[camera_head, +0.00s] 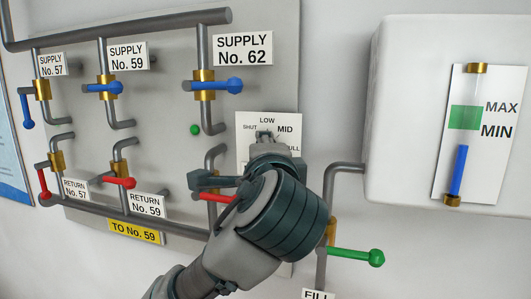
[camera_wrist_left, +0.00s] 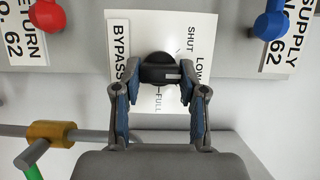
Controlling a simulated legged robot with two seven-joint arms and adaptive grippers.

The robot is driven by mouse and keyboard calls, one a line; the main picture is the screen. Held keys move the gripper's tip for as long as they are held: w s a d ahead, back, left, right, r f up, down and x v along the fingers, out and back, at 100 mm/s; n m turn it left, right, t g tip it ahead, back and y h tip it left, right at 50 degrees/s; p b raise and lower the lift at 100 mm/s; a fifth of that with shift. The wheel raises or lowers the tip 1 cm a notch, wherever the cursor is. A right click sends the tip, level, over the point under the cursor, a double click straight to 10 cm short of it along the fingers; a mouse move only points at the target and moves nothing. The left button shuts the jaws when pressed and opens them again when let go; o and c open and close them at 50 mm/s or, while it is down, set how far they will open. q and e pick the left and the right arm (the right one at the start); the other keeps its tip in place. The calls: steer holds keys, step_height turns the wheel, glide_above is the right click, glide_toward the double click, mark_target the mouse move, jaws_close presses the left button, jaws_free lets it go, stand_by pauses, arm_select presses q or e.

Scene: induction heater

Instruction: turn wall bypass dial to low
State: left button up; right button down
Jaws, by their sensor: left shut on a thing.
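The bypass dial (camera_wrist_left: 158,66) is a black knob on a white plate (camera_head: 246,122) lettered SHUT, LOW, MID and FULL. In the left wrist view, my left gripper (camera_wrist_left: 160,90) has its two blue-padded fingers on either side of the knob, shut on it. The knob's bar lies across between the fingers, with a pale mark right of its middle. In the head view, my left gripper (camera_head: 265,148) covers most of the dial and part of the plate. My right gripper is not in view.
A red-handled return valve (camera_head: 215,197) sits close left of my wrist. A blue-handled Supply No. 62 valve (camera_head: 228,86) is above it. A green-handled fill valve (camera_head: 355,256) is at lower right. A white tank (camera_head: 412,100) with a level gauge juts out at right.

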arm_select(q)
steer(key=o, duration=1.1)
steer(key=shift+w+f, duration=0.15)
steer(key=shift+o, duration=0.2)
steer(key=s, duration=0.7)
steer(key=shift+s+d, duration=0.15)
steer(key=shift+d, duration=0.1)
steer(key=shift+f, duration=0.1)
